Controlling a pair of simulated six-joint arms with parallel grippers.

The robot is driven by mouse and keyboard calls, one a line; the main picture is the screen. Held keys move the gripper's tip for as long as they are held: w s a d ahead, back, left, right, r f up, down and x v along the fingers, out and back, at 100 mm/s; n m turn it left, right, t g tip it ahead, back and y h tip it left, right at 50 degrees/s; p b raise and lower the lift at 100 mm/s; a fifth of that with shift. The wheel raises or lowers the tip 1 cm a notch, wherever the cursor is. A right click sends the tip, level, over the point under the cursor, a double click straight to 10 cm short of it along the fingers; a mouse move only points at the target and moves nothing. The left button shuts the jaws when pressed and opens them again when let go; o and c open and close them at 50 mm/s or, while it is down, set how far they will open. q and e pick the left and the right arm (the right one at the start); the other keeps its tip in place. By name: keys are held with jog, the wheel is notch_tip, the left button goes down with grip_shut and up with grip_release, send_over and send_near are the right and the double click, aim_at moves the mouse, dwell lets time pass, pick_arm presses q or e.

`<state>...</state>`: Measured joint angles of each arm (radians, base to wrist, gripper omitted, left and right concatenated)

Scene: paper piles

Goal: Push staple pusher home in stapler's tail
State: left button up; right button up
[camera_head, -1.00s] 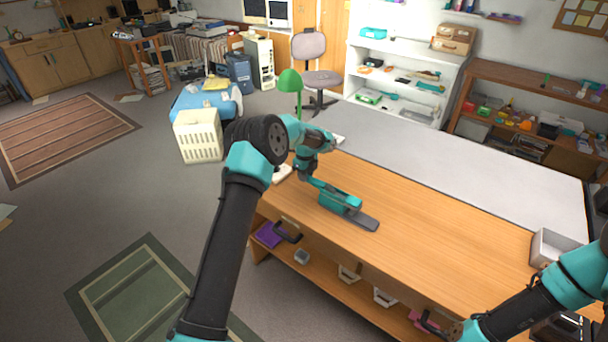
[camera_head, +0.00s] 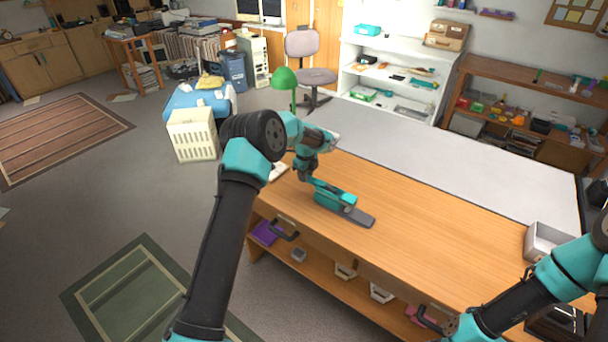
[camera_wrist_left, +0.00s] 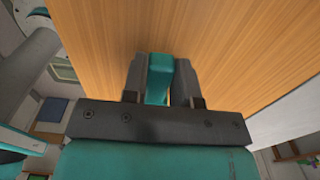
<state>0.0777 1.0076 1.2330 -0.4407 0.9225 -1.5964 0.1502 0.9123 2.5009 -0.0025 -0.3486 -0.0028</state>
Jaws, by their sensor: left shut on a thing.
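The teal stapler (camera_head: 338,199) lies on the wooden bench top on a grey base, seen in the head view. A narrow teal piece, seemingly the staple pusher (camera_head: 322,184), reaches from its far left end toward my left gripper (camera_head: 306,177). In the left wrist view my left gripper (camera_wrist_left: 159,75) is shut on this teal piece (camera_wrist_left: 159,66), with a grey finger on each side. How far the pusher sits inside the stapler's tail cannot be made out. My right arm shows at the lower right, but its gripper is out of view.
The wooden bench top (camera_head: 440,230) is clear to the right of the stapler. A grey bin (camera_head: 546,243) stands at its right end. A green lamp (camera_head: 285,80) stands behind my left arm.

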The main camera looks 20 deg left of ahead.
pick_arm(q)
jog(key=shift+s+d, duration=0.1)
jog(key=shift+d, duration=0.55)
jog(key=o, duration=1.6)
jog(key=shift+o, duration=0.2)
jog(key=shift+r, duration=0.15)
notch_tip(320, 180, up, 10)
dwell(0.4)
dwell(0.8)
